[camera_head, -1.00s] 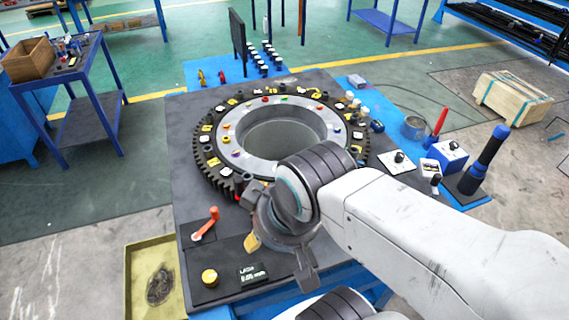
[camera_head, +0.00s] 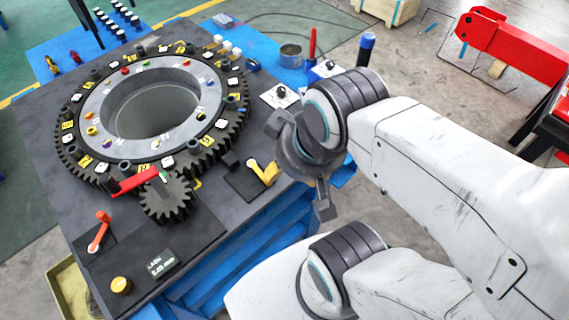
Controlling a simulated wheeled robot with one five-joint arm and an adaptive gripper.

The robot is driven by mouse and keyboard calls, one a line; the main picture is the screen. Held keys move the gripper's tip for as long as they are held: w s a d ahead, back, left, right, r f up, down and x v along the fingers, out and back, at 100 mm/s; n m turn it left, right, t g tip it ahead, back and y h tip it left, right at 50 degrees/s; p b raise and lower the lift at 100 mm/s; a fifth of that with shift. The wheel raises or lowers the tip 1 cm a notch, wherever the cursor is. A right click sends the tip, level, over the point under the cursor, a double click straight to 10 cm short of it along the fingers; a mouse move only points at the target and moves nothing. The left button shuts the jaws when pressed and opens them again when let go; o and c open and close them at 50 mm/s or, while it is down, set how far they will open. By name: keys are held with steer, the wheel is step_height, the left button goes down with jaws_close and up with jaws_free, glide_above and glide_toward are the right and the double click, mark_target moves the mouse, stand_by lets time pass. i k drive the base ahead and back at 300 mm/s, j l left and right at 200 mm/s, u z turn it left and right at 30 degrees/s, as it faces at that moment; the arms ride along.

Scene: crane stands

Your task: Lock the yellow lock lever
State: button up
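The yellow lock lever (camera_head: 264,172) sits on a dark square plate on the right front part of the grey table (camera_head: 55,150). It stands tilted up from its base, right of the small dark gear (camera_head: 167,198). My gripper (camera_head: 300,168) is in the air to the right of the lever, apart from it in the picture. Its two fingers are spread wide, one to the upper left and one pointing down, with nothing seen between them. Its height above the table is hard to tell.
A large toothed ring (camera_head: 90,170) fills the table's middle. An orange-red lever (camera_head: 99,232), a yellow knob (camera_head: 121,286) and a display (camera_head: 162,263) are at the front left. A blue-topped post (camera_head: 366,50) stands behind my arm.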

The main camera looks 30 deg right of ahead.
mark_target(251, 165)
steer(key=k+l+u, duration=0.1)
steer(key=l+u, duration=0.3)
steer(key=k+l+u, duration=0.1)
steer(key=u, duration=0.3)
steer(key=k+l+u, duration=0.2)
steer(key=u, duration=0.2)
steer(key=k+l+u, duration=0.15)
steer(key=l+u, duration=0.3)
steer(key=k+l+u, duration=0.2)
steer(key=u, duration=0.3)
steer(key=k+l+u, duration=0.25)
steer(key=u, duration=0.2)
steer(key=k+l+u, duration=0.15)
steer(key=l+u, duration=0.15)
steer(key=u, duration=0.15)
steer(key=k+l+u, duration=0.25)
steer(key=u, duration=0.2)
steer(key=k+l+u, duration=0.2)
steer(key=u, duration=0.25)
steer(key=k+l+u, duration=0.15)
steer(key=l+u, duration=0.15)
steer(key=u, duration=0.15)
steer(key=k+l+u, duration=0.2)
steer(key=u, duration=0.25)
steer(key=k+l+u, duration=0.1)
steer(key=k+u, duration=0.15)
steer(key=u, duration=0.2)
